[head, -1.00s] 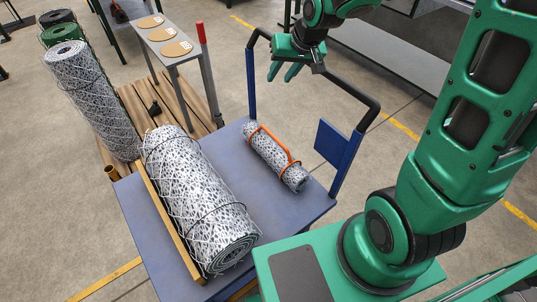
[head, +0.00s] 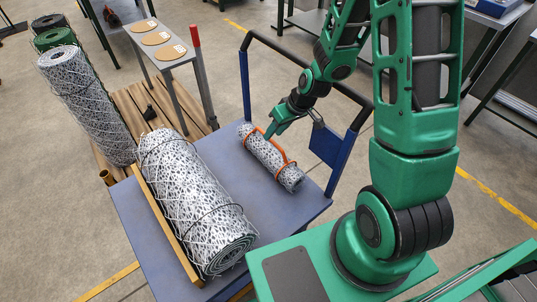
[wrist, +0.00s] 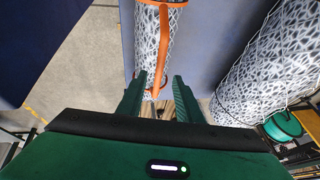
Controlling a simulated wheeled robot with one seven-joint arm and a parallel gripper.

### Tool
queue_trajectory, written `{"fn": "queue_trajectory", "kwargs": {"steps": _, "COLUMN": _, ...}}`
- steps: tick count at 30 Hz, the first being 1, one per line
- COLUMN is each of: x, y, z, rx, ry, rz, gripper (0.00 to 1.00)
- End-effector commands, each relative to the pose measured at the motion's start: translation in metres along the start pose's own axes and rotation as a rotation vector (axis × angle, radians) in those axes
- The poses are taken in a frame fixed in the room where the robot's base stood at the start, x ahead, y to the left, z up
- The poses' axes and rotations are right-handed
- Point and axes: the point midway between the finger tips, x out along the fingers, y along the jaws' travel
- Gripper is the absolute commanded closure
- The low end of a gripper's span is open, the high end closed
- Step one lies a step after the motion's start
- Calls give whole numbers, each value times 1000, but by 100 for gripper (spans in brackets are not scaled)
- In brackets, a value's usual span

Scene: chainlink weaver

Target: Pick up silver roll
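The small silver roll (head: 272,157) lies on the blue cart (head: 253,232), with an orange handle strap (head: 280,152) along it. A much larger silver roll (head: 197,205) lies to its left on the same cart. My gripper (head: 271,134) is by the far end of the small roll, close to the strap. In the wrist view the small silver roll (wrist: 180,48) and its orange strap (wrist: 164,45) lie ahead, and my gripper (wrist: 160,88) is open, its two green fingers apart with the strap's near end between or beyond them. Whether they touch is unclear.
A wooden rail (head: 168,228) edges the large roll. The cart's black handle frame (head: 310,65) and blue side panel (head: 326,145) stand close to my arm. Upright rolls (head: 88,100) stand on a wooden pallet at left. Bare cart surface lies between the rolls.

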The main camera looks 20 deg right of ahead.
Motion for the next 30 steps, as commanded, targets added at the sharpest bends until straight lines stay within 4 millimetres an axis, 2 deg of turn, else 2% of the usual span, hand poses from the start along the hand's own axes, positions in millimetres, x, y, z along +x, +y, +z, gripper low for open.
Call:
{"fn": "queue_trajectory", "kwargs": {"steps": 7, "x": 12, "y": 0, "z": -1, "rx": 0, "ry": 0, "rz": 0, "gripper": 67}}
{"fn": "queue_trajectory", "kwargs": {"steps": 18, "x": 54, "y": 2, "z": -4, "rx": 0, "ry": -1, "rz": -1, "gripper": 67}}
{"fn": "queue_trajectory", "kwargs": {"steps": 28, "x": 58, "y": 2, "z": -5, "rx": 0, "ry": 1, "rz": 0, "gripper": 67}}
{"fn": "queue_trajectory", "kwargs": {"steps": 29, "x": 58, "y": 2, "z": -5, "rx": 0, "ry": 1, "rz": 0, "gripper": 72}}
{"fn": "queue_trajectory", "kwargs": {"steps": 30, "x": 58, "y": 2, "z": -5, "rx": 0, "ry": 1, "rz": 0, "gripper": 82}}
